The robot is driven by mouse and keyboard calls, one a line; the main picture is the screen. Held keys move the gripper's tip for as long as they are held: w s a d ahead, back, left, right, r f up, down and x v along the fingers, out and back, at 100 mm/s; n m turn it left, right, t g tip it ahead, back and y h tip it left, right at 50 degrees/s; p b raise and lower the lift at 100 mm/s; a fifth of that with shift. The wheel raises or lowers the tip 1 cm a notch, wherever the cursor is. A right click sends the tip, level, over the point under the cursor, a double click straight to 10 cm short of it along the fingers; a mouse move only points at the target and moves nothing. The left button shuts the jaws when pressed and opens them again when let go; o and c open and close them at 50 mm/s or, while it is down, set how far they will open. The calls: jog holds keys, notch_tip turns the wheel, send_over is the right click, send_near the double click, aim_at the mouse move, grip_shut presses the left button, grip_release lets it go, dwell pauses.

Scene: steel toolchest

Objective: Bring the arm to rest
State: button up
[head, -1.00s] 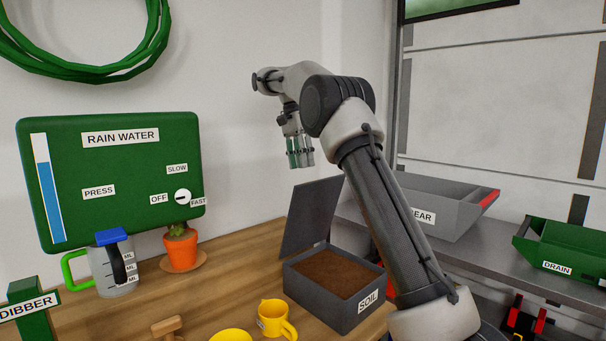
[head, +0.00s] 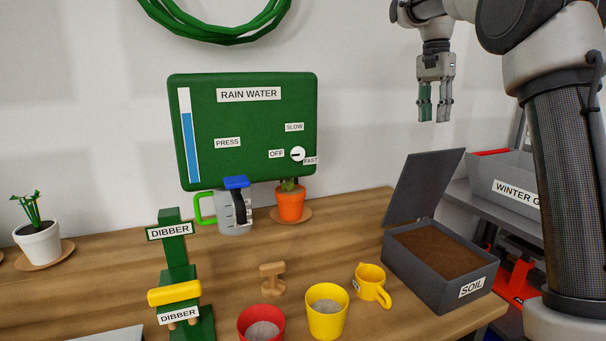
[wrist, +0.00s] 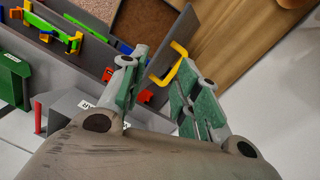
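My gripper (head: 435,105) hangs fingers down, raised in the air above the soil bin's open lid, at the upper right of the head view. Its two green-padded fingers stand apart with nothing held between them. In the wrist view my gripper (wrist: 160,88) also shows a gap between the fingers. A yellow handle (wrist: 170,66) on a dark grey panel (wrist: 185,35) shows beyond them, apart from the pads. My arm (head: 575,170) rises at the right side and is bent at the elbow, partly cut off by the frame.
The grey soil bin (head: 411,279) stands on the wooden bench, its lid (head: 428,185) upright. Yellow (head: 327,325) and red (head: 262,320) pots, a yellow scoop (head: 371,285) and a dibber stand (head: 177,245) are nearby. A green rain-water panel (head: 240,130) is on the wall; a grey bin (head: 505,175) is at right.

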jog(key=s+d+f+n+t, duration=0.1)
jog(key=s+f+n+t, duration=0.2)
jog(key=s, duration=1)
jog(key=s+f+n+t, duration=0.1)
jog(key=s+f+n, duration=0.3)
jog(key=s, duration=0.8)
jog(key=s+f+n+t, duration=0.1)
jog(key=s+f+n, duration=0.2)
jog(key=s+f, duration=0.5)
jog(key=shift+s+n+y, duration=0.4)
